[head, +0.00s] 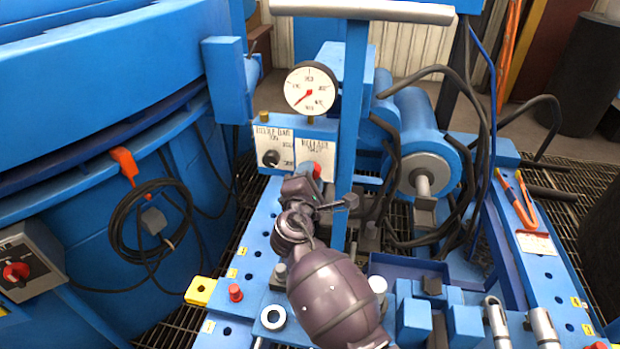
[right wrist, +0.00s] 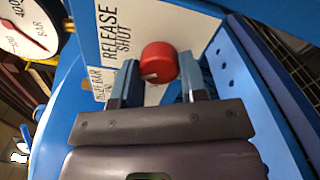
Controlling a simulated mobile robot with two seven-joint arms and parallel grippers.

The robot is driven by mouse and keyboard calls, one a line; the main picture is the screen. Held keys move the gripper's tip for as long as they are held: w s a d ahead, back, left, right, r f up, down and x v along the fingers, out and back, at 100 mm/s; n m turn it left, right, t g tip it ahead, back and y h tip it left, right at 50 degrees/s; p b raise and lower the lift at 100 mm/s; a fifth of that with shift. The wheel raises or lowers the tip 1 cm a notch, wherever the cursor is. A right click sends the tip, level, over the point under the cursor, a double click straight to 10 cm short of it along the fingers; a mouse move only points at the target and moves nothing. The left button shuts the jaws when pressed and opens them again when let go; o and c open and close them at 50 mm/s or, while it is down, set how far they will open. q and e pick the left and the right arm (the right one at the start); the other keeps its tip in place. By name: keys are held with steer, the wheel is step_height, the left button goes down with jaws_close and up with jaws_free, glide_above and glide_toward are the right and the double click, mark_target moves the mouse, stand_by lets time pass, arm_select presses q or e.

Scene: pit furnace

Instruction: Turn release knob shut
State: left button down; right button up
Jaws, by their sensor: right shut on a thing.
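The red release knob (head: 317,170) sits on the right half of a pale panel (head: 318,150) lettered "RELEASE SHUT". In the right wrist view the knob (right wrist: 158,60) is between my right gripper's two fingers, with a small pale mark on its lower left side. My right gripper (head: 310,178) is shut on the knob, one finger on each side. In the head view the gripper and wrist hide its lower part. The panel lettering (right wrist: 118,35) also shows in the right wrist view. My left gripper is in neither view.
A round pressure gauge (head: 311,88) stands above the panel. A black knob (head: 271,158) is on the panel's left half. A blue post (head: 350,140) rises just right of my gripper, and black hoses (head: 465,200) hang beyond it. A yellow block (head: 201,291) sits front left.

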arm_select(q)
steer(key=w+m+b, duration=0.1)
steer(key=b, duration=0.2)
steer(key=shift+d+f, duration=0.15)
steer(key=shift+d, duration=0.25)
arm_select(e)
steer(key=m, duration=0.7)
steer(key=shift+r, duration=0.1)
steer(key=o, duration=0.9)
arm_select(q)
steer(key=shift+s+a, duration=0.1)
arm_select(e)
steer(key=shift+s, duration=0.1)
